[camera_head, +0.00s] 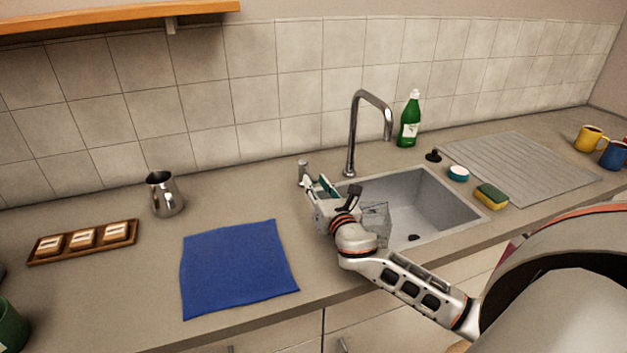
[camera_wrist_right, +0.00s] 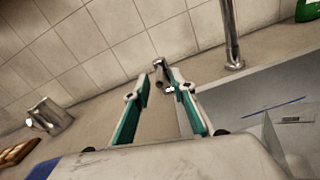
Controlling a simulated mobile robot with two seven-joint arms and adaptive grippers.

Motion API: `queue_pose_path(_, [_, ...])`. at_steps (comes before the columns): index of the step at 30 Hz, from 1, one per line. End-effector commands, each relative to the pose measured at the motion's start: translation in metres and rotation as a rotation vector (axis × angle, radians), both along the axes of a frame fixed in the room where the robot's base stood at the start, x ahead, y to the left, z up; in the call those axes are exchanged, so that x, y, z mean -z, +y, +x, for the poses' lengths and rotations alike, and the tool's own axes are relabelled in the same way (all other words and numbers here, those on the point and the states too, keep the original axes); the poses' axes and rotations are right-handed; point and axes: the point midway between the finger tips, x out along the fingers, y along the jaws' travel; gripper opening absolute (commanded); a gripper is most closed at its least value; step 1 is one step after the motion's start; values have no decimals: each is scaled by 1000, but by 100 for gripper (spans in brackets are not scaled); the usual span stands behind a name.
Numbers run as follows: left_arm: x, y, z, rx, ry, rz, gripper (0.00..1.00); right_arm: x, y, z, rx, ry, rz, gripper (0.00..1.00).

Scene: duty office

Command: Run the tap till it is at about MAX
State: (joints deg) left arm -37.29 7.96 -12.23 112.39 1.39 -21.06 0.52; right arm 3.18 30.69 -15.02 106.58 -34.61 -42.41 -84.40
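The chrome tap (camera_head: 353,130) arches over the grey sink (camera_head: 440,205), and its post shows in the wrist view (camera_wrist_right: 231,35). I see no water stream from its spout. A small metal tap lever (camera_head: 303,170) stands on the counter left of the spout. A clear jug (camera_head: 376,218) is in the sink, partly hidden by my right gripper; the wrist view shows its wall (camera_wrist_right: 270,140), near a blue line and a small label. Its water level cannot be made out. My right gripper (camera_head: 316,183) is open, with the lever (camera_wrist_right: 162,72) ahead between its fingertips, apparently untouched. My left gripper is out of view.
A green bottle (camera_head: 410,120), black plug (camera_head: 433,155), round teal-white pot (camera_head: 458,173) and sponge (camera_head: 491,196) stand around the sink. A metal pitcher (camera_head: 164,195), blue cloth (camera_head: 235,268) and wooden tray (camera_head: 130,228) are left. Mugs (camera_head: 590,138) stand far right.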

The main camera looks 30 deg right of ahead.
Motion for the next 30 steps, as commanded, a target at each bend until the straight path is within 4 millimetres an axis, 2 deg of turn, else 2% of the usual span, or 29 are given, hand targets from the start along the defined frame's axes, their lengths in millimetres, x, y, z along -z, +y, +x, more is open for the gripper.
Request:
queue_pose_path(6, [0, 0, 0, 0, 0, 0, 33, 0, -4, 17, -1, 1, 0, 25])
queue_pose_path(14, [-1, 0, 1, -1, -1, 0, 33, 1, -4, 19, -1, 2, 0, 25])
queue_pose_path(15, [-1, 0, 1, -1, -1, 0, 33, 1, -4, 19, -1, 2, 0, 22])
queue_pose_path(18, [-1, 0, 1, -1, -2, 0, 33, 1, -4, 19, -1, 1, 0, 0])
queue_pose_path(26, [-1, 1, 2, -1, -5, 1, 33, 2, -3, 22, 3, 1, 2, 0])
queue_pose_path(30, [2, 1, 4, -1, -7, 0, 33, 3, 4, 40, 21, -1, 6, 0])
